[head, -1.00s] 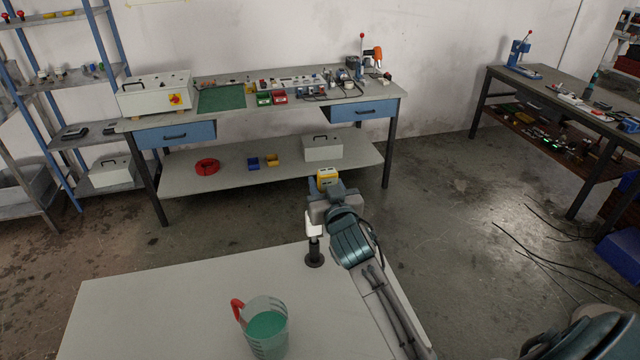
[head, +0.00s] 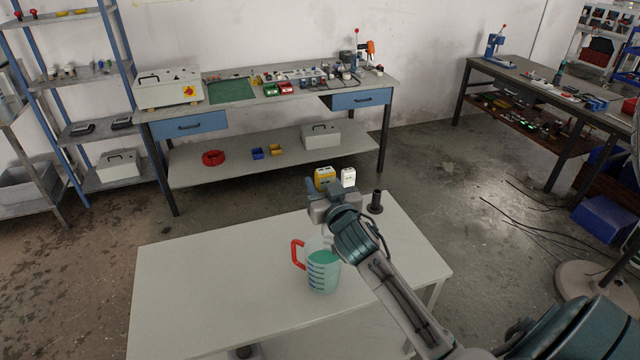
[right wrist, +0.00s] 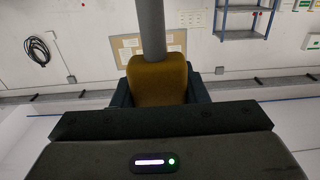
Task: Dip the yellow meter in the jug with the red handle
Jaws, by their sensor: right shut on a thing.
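The jug (head: 323,277) is clear, holds green liquid and has a red handle (head: 297,254) on its left side. It stands upright on the white table. The yellow meter (head: 325,178) is held by my right gripper (head: 322,194), beyond and above the jug in the head view, clear of it. In the right wrist view the meter's dark yellow body (right wrist: 158,80) sits between the jaws, with a grey rod in front of it. The meter's lower end is hidden in the head view. My left gripper is not in view.
The white table (head: 200,290) is clear left of the jug. A workbench (head: 190,175) with tools stands beyond, across open floor.

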